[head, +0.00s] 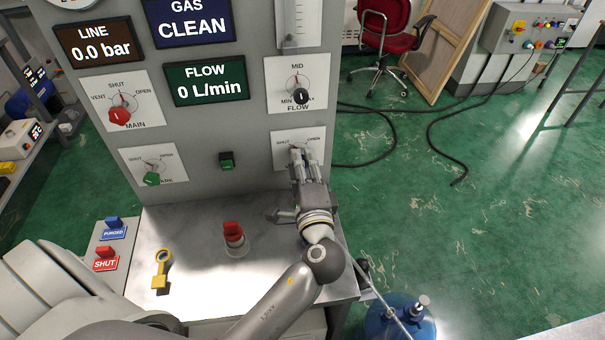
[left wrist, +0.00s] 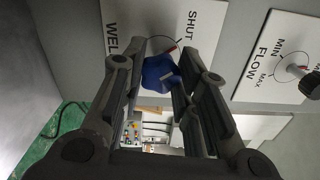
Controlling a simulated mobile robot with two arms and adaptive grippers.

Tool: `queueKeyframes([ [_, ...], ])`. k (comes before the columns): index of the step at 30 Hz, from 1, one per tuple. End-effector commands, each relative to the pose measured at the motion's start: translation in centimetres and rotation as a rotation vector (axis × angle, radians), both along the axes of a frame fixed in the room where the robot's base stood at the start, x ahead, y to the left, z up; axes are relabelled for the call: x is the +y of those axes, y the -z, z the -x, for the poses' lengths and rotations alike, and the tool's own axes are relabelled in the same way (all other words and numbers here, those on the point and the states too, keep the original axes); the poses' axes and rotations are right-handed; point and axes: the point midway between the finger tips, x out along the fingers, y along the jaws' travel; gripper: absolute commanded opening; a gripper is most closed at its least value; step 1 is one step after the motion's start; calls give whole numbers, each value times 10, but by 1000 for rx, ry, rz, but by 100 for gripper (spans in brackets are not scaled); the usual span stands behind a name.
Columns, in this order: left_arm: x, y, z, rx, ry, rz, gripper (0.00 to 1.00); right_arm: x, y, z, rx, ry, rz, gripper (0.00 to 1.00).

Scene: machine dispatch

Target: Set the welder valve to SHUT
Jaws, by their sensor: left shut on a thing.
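The welder valve plate (head: 314,136) is at the lower right of the grey panel in the head view, with SHUT at its left and OPEN at its right. My left gripper (head: 297,153) reaches up to it and hides its knob there. In the left wrist view the blue knob (left wrist: 160,74) sits between the two fingers, which are shut on it. The plate (left wrist: 140,22) shows part of its name and the word SHUT. A short red mark by the knob lies on the side toward SHUT; the knob's exact setting is partly hidden. My right gripper is not in view.
The FLOW knob (head: 301,96) is just above the welder plate. MAIN (head: 119,117) and a green knob (head: 152,179) are at left. A red-topped fixture (head: 233,232) and a yellow wrench-like piece (head: 161,268) are on the metal shelf. A blue cylinder (head: 400,318) stands at lower right.

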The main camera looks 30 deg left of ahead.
Motion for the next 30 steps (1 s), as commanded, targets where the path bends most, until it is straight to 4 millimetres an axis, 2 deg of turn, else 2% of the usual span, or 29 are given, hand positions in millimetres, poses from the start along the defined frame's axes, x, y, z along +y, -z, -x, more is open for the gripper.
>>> queueKeyframes([
  [1,0,4,0,-17,-1,25,4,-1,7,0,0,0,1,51],
  [9,0,2,0,-72,-1,101,4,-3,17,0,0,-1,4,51],
  [26,0,1,0,-87,0,120,4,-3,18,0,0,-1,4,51],
  [27,0,1,0,-87,0,120,33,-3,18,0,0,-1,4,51],
  [30,0,1,0,-86,0,119,46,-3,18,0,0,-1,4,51],
])
